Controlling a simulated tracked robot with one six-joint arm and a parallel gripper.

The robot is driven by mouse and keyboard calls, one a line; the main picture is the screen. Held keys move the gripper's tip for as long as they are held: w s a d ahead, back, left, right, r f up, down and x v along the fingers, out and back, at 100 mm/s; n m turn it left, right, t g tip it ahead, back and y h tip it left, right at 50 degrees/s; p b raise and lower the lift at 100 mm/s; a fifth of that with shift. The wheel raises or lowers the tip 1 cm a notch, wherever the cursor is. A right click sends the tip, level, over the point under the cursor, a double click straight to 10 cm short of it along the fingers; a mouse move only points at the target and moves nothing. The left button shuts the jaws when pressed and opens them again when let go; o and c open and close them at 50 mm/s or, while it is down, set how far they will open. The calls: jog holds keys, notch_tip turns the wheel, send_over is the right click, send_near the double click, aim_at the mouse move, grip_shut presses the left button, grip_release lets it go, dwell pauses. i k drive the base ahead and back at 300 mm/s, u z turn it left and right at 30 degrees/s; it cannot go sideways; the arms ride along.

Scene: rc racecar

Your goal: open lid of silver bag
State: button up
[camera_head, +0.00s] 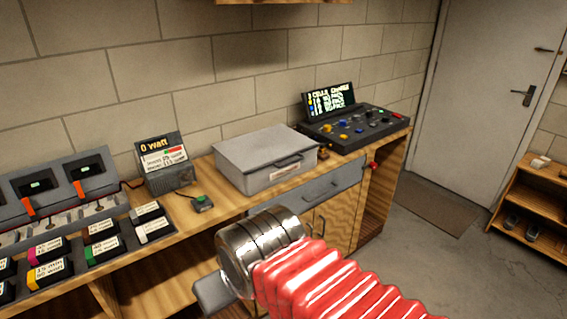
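The silver bag (266,159) is a grey, box-shaped case on the wooden workbench, near the middle of the view. Its lid looks shut, and a dark handle (289,162) is on its front side. My arm, with a red ribbed sleeve and a metal cuff, reaches in from the lower right, in front of the bench and below the bag. Part of my gripper (213,293) shows as a grey piece at the cuff's lower left, apart from the bag. The fingertips are not clearly visible, so its opening cannot be told.
A control panel with a screen (352,125) stands right of the bag. A small display reading 0 Watt (165,162) and a small device with a green light (202,203) are to the left. Labelled battery packs (102,248) and chargers fill the bench's left end. Floor is open at right.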

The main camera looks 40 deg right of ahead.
aim_at(249, 154)
jog(key=k, duration=0.65)
jog(key=z, duration=0.65)
jog(key=i, duration=1.75)
jog(key=u, duration=0.6)
